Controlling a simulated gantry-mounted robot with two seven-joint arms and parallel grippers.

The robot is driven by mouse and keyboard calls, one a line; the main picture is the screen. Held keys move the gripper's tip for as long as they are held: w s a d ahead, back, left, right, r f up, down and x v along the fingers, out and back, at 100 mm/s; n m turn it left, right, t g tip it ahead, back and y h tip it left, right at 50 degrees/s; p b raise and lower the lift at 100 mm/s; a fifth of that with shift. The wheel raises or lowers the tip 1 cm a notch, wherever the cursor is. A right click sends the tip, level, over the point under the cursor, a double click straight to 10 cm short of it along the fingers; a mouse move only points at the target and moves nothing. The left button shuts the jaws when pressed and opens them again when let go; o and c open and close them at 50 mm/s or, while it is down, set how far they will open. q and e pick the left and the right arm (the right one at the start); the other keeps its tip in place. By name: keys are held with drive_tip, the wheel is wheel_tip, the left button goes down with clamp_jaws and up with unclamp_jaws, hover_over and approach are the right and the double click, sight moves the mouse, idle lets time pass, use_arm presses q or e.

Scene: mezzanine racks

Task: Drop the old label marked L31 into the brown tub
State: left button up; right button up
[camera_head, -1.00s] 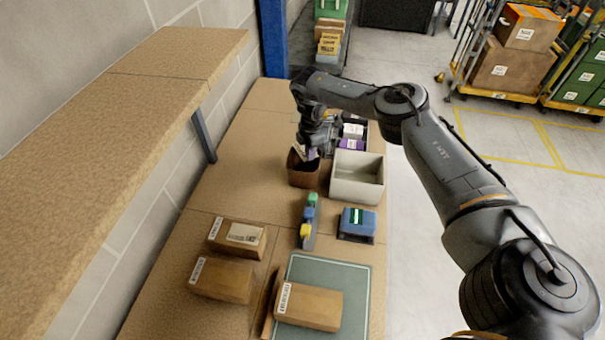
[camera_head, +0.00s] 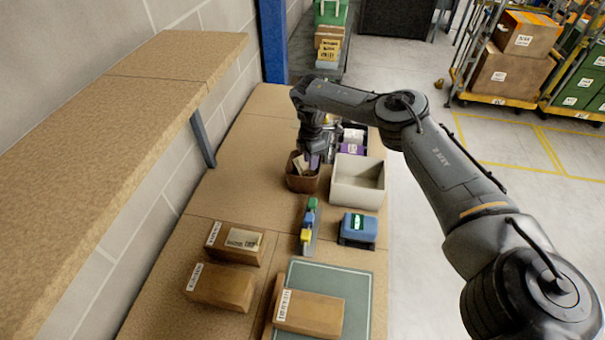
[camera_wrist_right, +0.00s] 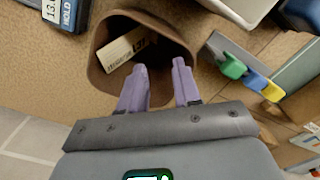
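The brown tub (camera_head: 302,184) stands on the bench beside a pale bin, and its open mouth fills the upper middle of the right wrist view (camera_wrist_right: 172,42). The cream label (camera_head: 301,164) lies tilted inside the tub. It also shows in the right wrist view (camera_wrist_right: 122,50), with dark print that appears to end in L31, partly cut off. My right gripper (camera_head: 315,161) is over the tub's mouth. In the right wrist view its purple fingers (camera_wrist_right: 160,68) are spread apart with nothing between them, and the label lies beyond them. My left gripper is not in view.
The pale bin (camera_head: 357,198) stands just right of the tub. A strip with coloured blocks (camera_head: 307,236) and a blue device (camera_head: 358,228) are nearer. Cardboard boxes (camera_head: 220,287) and a green mat (camera_head: 357,305) lie at the front. A shelf (camera_head: 110,130) runs along the left.

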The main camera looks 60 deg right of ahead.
wheel_tip(320, 180, up, 11)
drive_tip(key=p, duration=0.2)
idle(0.3)
drive_tip(key=shift+f, duration=0.1)
